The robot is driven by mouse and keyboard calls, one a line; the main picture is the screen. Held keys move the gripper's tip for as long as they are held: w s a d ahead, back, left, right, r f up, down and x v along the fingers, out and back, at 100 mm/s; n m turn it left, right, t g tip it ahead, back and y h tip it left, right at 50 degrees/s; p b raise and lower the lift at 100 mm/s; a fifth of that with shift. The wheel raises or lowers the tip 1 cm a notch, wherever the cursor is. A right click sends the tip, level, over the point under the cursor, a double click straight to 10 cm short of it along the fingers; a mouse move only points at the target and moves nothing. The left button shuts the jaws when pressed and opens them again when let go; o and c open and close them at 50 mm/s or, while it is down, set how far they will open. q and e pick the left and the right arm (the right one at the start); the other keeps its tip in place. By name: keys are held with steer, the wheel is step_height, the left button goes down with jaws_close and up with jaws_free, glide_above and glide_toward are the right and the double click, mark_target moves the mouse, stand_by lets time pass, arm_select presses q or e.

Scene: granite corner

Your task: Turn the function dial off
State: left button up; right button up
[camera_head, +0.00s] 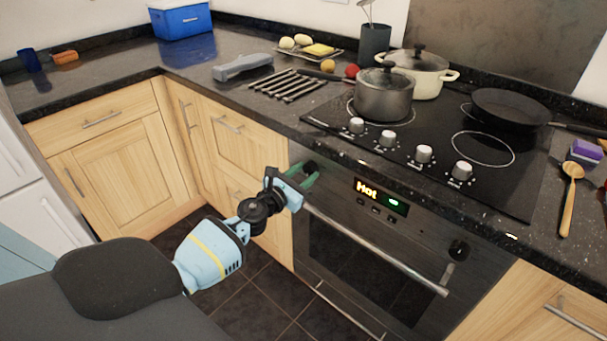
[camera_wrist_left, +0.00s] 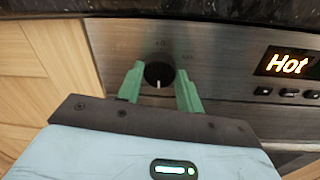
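The round black function dial (camera_wrist_left: 159,74) is on the left of the oven's control panel, with its pale pointer mark facing down. In the head view the dial (camera_head: 310,166) is partly hidden by my gripper. My left gripper (camera_wrist_left: 160,78) has its green fingers apart, one on each side of the dial. Only slim gaps show beside the dial, and firm contact cannot be made out. In the head view my left gripper (camera_head: 304,180) reaches the panel from the left. The oven display (camera_head: 380,196) reads "Hot" with a green light. My right gripper is out of view.
A second black dial (camera_head: 459,250) is on the panel's right. The oven handle (camera_head: 375,248) runs below the panel. The dark countertop edge overhangs above. A grey pot (camera_head: 384,97), a cream pot (camera_head: 428,75) and a frying pan (camera_head: 508,108) stand on the hob.

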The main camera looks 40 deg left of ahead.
arm_select(q)
steer(key=shift+c, duration=0.9)
